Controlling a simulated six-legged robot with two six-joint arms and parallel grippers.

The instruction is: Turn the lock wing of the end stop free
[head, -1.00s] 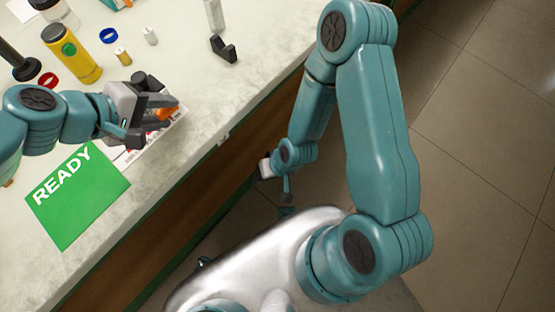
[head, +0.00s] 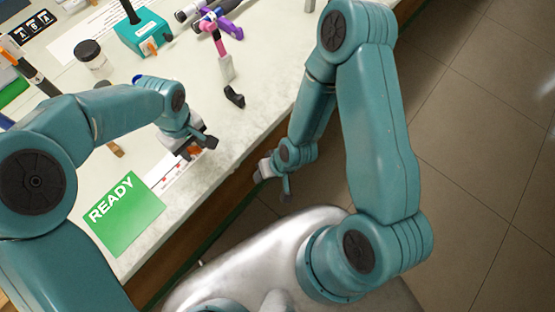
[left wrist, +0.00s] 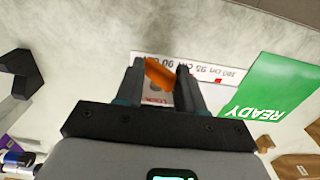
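The orange lock wing (left wrist: 161,75) shows between the two dark fingers of my left gripper (left wrist: 161,68) in the left wrist view. Its edges appear close to both fingers; whether they press on it cannot be told. In the head view the left gripper (head: 197,148) is low over the near edge of the bench, with a bit of orange at its fingers. The rest of the end stop is mostly hidden. A white printed scale (left wrist: 205,70) with cm figures and red marks lies under and beside the wing. My right gripper (head: 286,184) hangs off the bench, its opening unclear.
A green READY card (head: 125,220) lies left of the scale. A black bracket (head: 234,97) stands to the right. Farther back are a teal box (head: 143,33), a dark-lidded jar (head: 92,57) and a purple tool (head: 222,28). Bare bench (head: 262,75) lies right of the bracket.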

